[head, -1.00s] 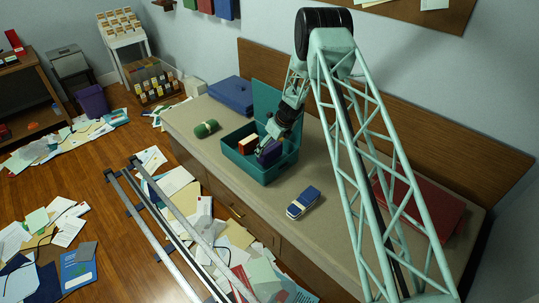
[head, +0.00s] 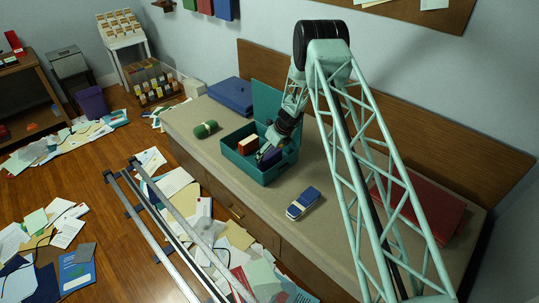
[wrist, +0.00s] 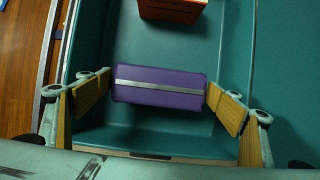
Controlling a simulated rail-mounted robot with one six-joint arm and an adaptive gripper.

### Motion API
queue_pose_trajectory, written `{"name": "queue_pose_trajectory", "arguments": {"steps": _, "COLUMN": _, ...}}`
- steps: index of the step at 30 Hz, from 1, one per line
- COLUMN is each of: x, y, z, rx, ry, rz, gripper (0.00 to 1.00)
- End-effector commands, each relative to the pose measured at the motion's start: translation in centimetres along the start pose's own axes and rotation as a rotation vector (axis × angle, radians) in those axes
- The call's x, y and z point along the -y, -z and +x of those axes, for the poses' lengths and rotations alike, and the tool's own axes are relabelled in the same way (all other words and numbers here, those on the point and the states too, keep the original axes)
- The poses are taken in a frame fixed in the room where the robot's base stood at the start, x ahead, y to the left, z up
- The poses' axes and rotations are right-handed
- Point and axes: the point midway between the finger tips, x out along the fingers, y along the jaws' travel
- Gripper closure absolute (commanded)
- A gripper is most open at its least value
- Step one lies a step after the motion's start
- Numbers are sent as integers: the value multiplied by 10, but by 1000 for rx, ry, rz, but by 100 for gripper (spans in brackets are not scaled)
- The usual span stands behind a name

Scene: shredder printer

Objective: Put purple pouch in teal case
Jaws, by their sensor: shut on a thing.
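The purple pouch (wrist: 160,78), with a pale stripe across it, is inside the teal case (head: 268,179), near its front wall. In the head view the pouch (head: 271,158) is partly hidden by my gripper and the case wall. My gripper (wrist: 158,92) is shut on the pouch's two ends, its pads against them, over the case floor. The wrist view cannot show whether the pouch touches the floor. The case (wrist: 215,140) stands open with its lid raised at the back.
A red-orange box (wrist: 172,10) is in the case too, beyond the pouch. On the counter (head: 335,225) are a green roll (head: 206,129), a blue case (head: 231,95), a blue-and-white item (head: 303,202) and a red folder (head: 425,208).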

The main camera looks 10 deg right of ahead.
Motion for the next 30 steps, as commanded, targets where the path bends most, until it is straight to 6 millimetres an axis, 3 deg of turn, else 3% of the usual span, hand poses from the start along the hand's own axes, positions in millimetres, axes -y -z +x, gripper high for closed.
{"name": "queue_pose_trajectory", "arguments": {"steps": 11, "x": 0, "y": 1, "z": 2, "rx": 0, "ry": 0, "rz": 0, "gripper": 28}}
{"name": "queue_pose_trajectory", "arguments": {"steps": 12, "x": 0, "y": 1, "z": 2, "rx": 0, "ry": 0, "rz": 0, "gripper": 13}}
{"name": "queue_pose_trajectory", "arguments": {"steps": 16, "x": 0, "y": 1, "z": 2, "rx": 0, "ry": 0, "rz": 0, "gripper": 2}}
{"name": "queue_pose_trajectory", "arguments": {"steps": 30, "x": 0, "y": -1, "z": -1, "rx": 0, "ry": 0, "rz": 0, "gripper": 2}}
